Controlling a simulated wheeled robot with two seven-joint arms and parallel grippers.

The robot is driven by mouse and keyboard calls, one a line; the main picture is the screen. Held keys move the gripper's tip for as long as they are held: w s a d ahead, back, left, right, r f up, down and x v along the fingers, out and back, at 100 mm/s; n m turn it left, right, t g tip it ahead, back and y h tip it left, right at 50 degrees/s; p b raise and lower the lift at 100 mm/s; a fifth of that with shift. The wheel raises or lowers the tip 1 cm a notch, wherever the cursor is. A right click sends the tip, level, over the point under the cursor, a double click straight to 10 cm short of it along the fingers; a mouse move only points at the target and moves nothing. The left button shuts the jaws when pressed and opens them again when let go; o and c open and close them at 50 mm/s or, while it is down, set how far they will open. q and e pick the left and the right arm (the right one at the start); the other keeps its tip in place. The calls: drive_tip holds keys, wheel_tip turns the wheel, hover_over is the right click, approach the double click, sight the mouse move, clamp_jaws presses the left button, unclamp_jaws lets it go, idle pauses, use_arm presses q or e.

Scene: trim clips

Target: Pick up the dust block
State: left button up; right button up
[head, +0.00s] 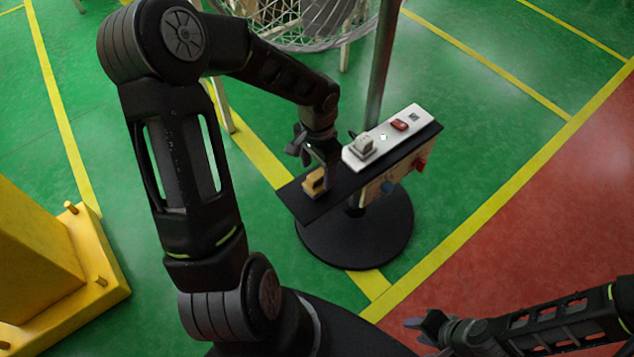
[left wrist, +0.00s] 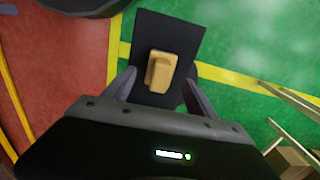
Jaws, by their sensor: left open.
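The dust block, a small tan-yellow block (head: 313,185), lies on the left end of a narrow black shelf (head: 345,186) on a stand. It also shows in the left wrist view (left wrist: 158,72), on the black surface with a raised part on top. My left gripper (head: 322,168) is just above and beside the block, pointing down. In the left wrist view the open fingers (left wrist: 160,96) stand apart, one at each side below the block, with nothing between them. My right gripper (head: 430,326) is low at the lower right, far from the shelf; its jaw gap is unclear.
A metal pole (head: 381,60) rises behind the shelf. Blue and red knobs show on its front. A yellow structure (head: 50,270) stands at left.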

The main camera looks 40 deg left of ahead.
sight(317, 181)
use_arm(q)
drive_tip(key=shift+f+b, duration=0.35)
drive_tip(key=shift+f, duration=2.3)
drive_tip(key=shift+c, duration=0.6)
clamp_jaws()
